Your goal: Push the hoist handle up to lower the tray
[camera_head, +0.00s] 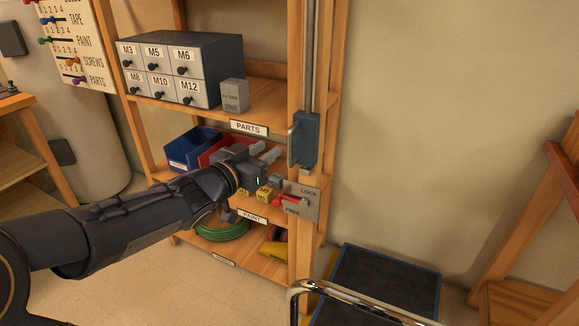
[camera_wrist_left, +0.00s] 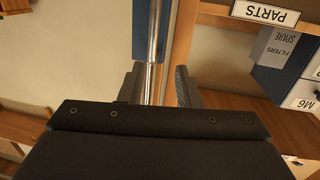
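The hoist's blue carriage (camera_head: 306,140) sits on a vertical metal rail (camera_head: 309,50) on the shelf's front post. Its upright metal handle (camera_head: 293,143) is on the carriage's left side. My left gripper (camera_head: 271,156) is open just left of the handle, fingers pointing at it. In the left wrist view the handle (camera_wrist_left: 155,30) runs along the blue carriage (camera_wrist_left: 142,28), in line with the gap between my open fingers (camera_wrist_left: 157,85). I cannot tell whether they touch it. No hoist tray can be clearly made out. My right gripper is not in view.
A red lever (camera_head: 290,200) sits on a LOCK/FREE plate (camera_head: 309,206) below the carriage. Shelves hold a drawer cabinet (camera_head: 160,71), a grey box (camera_head: 234,95), a blue bin (camera_head: 187,150) and a green coil (camera_head: 222,236). A black-topped platform (camera_head: 388,280) stands at the lower right.

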